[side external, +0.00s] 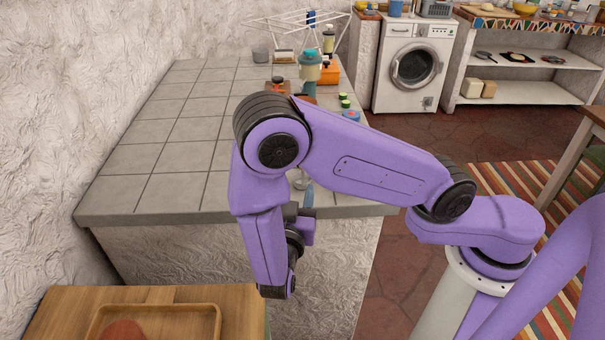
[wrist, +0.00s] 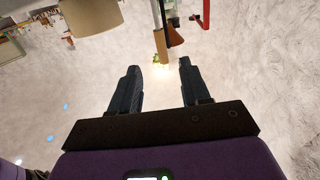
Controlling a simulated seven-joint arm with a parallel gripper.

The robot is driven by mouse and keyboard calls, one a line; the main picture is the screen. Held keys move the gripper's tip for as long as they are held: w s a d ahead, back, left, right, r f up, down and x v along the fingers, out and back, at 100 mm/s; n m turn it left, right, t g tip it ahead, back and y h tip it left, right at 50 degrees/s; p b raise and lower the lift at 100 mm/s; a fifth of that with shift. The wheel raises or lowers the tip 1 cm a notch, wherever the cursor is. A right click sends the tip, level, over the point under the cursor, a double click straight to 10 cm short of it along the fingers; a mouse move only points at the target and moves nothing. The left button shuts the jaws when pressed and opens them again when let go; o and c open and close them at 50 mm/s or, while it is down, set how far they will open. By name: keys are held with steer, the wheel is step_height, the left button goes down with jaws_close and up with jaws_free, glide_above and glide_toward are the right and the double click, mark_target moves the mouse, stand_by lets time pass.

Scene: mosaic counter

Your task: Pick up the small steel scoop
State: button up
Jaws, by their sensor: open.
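I cannot make out the small steel scoop for sure in either view. In the side external view a small pale, shiny shape (side external: 301,181) shows on the near part of the tiled counter (side external: 170,157), partly behind my arm; it is too small to name. My gripper (wrist: 160,78) is open in the wrist view, with its two dark fingers apart and nothing between them. In the side external view my arm bends down at the counter's near edge and largely hides the gripper.
Bottles, jars and a wire rack (side external: 297,22) crowd the counter's far end. The counter's left part is clear. A wooden tray (side external: 213,322) holding a reddish item (side external: 123,330) lies on a lower wooden surface in front. A rough white wall (side external: 75,75) borders the left.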

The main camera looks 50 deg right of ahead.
steer(key=x, duration=1.1)
steer(key=shift+w+d+r, duration=0.15)
steer(key=shift+w+d, duration=0.1)
jaws_close()
